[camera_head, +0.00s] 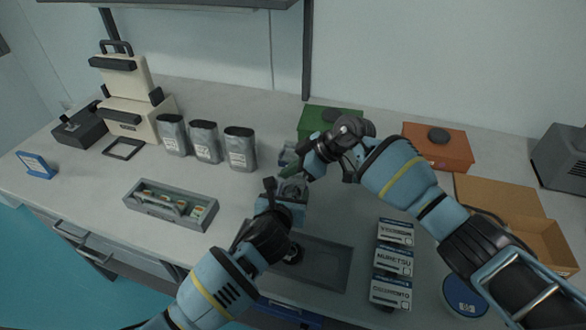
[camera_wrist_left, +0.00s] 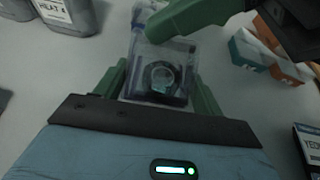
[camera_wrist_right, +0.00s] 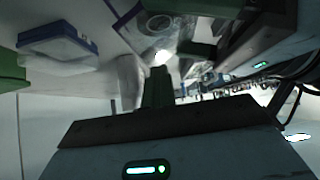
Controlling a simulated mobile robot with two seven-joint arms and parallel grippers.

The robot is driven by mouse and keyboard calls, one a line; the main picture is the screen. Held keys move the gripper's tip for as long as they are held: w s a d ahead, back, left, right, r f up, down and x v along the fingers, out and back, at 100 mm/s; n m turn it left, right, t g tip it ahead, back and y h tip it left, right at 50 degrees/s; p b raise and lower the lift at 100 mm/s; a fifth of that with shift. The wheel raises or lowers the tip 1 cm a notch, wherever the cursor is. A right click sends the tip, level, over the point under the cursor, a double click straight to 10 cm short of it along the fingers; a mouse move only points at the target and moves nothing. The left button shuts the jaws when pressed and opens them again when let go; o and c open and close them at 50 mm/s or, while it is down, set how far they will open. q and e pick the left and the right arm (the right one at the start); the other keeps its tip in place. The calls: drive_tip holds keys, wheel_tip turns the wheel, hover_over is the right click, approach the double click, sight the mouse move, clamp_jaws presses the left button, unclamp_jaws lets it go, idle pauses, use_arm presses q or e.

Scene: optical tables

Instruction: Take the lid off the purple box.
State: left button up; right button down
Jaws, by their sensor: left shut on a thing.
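A see-through box with a faint purple-blue tint and a dark round part inside sits between my left gripper's green fingers in the left wrist view (camera_wrist_left: 160,75). My left gripper (camera_head: 289,186) is shut on this box near the middle of the table. My right gripper (camera_head: 303,168) is right above it, and its green finger crosses the box's top edge in the left wrist view (camera_wrist_left: 190,20). In the right wrist view its fingers (camera_wrist_right: 157,88) look together, with their tips at the box. Whether they hold the lid is hidden. The lid appears on the box.
A green box (camera_head: 316,119) and an orange box (camera_head: 455,152) stand at the back. Several grey pouches (camera_head: 204,140) are left of centre. A grey tray (camera_head: 327,262) lies in front, with labelled cartons (camera_head: 393,262) and an open cardboard box (camera_head: 505,200) to the right.

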use_arm(q)
drive_tip(key=shift+s+d+f, duration=0.1)
use_arm(e)
drive_tip(key=shift+w+d+r, duration=0.2)
drive_tip(key=shift+r, duration=0.15)
use_arm(q)
drive_tip(key=shift+s, duration=0.1)
use_arm(e)
drive_tip(key=shift+d+r, duration=0.1)
drive_tip(key=shift+r, duration=1.95)
use_arm(q)
drive_tip(key=o, duration=1.4)
use_arm(e)
drive_tip(key=shift+w, duration=0.1)
use_arm(q)
drive_tip(key=shift+o, duration=0.2)
